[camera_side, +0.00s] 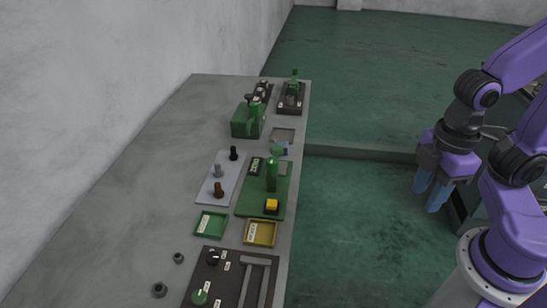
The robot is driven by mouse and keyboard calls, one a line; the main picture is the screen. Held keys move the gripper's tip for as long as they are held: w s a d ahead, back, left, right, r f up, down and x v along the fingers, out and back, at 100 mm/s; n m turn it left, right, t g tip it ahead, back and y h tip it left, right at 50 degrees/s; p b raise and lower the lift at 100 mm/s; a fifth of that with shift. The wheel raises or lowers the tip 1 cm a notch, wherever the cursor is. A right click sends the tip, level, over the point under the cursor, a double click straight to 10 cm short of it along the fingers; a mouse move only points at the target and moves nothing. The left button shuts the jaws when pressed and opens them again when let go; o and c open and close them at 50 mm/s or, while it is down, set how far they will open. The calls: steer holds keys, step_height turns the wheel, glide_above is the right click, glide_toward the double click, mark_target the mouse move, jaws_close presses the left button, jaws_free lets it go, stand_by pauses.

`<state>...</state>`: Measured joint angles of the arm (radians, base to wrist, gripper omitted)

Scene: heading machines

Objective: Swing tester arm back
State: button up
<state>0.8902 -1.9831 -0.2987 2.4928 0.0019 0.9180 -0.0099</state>
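What looks like the tester is a green post (272,172) standing on a green base plate (247,204) on the bench. A short green arm or head (278,150) shows at its top, pointing towards the back; its exact angle is too small to tell. My gripper (430,193), with blue fingers pointing down, hangs over the floor to the right, well away from the bench. The fingers look apart, with nothing between them.
The grey bench (150,180) also carries a pale plate (211,190) with several pegs, a green tray (196,224), a yellow tray (250,233) and a dark control panel (230,262). A green machine (245,122) stands farther back. The space between gripper and bench is clear.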

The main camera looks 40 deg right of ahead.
steer(key=shift+o, duration=1.2)
steer(key=w+a+r+n, duration=0.1)
steer(key=w+a, duration=0.3)
steer(key=w, duration=0.5)
steer(key=w+a+r+n, duration=0.1)
steer(key=w+a+r, duration=0.3)
steer(key=w, duration=0.4)
steer(key=shift+w+a+r+n, duration=0.3)
steer(key=shift+w+a+r, duration=0.05)
steer(key=shift+a, duration=0.35)
step_height(320, 180, up, 3)
steer(key=n, duration=0.3)
glide_above(272, 159)
step_height(272, 159, down, 18)
steer(key=shift+s+r, duration=0.1)
jaws_close()
